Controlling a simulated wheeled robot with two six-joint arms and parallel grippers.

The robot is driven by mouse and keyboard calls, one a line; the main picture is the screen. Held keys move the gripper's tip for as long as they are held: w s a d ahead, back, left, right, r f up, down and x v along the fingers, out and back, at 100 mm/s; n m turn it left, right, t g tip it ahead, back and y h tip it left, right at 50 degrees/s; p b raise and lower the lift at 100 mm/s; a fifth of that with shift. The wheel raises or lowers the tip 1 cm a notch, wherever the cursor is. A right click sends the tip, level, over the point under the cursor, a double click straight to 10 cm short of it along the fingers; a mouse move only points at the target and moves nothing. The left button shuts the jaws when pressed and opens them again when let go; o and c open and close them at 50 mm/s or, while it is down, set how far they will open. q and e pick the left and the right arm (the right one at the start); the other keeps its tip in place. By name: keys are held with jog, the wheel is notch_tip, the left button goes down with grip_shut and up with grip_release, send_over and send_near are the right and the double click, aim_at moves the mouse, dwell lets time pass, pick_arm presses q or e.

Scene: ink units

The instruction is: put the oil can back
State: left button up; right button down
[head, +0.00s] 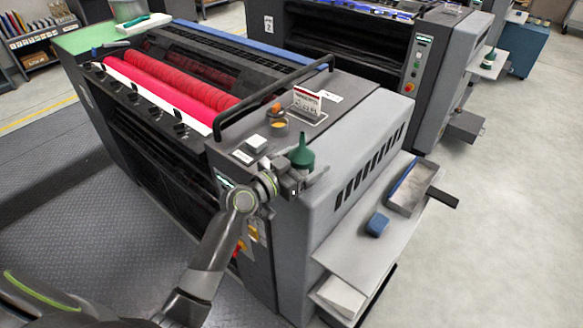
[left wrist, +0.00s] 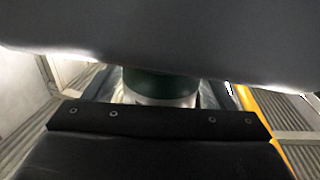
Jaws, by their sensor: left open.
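The oil can (head: 302,155) is dark green with a narrow spout pointing up. It stands upright at the near corner of the grey press's top. My left gripper (head: 301,176) is open, low at the can, with its fingers around or just beside it. In the left wrist view the can's green body and pale lower part (left wrist: 160,88) show in the gap between the gripper parts. Most of the can is hidden there, and I cannot tell if the fingers touch it. My right gripper is not in view.
Near the can are a white box (head: 256,143), a yellow-topped tin (head: 279,127) and a small sign (head: 307,101). A side shelf (head: 350,245) holds a blue block (head: 377,225) and a grey tray (head: 404,200). A second press with another green can (head: 489,59) stands behind.

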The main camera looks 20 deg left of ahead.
pick_arm(q)
jog(key=b+v, duration=0.3)
jog(key=v, duration=0.9)
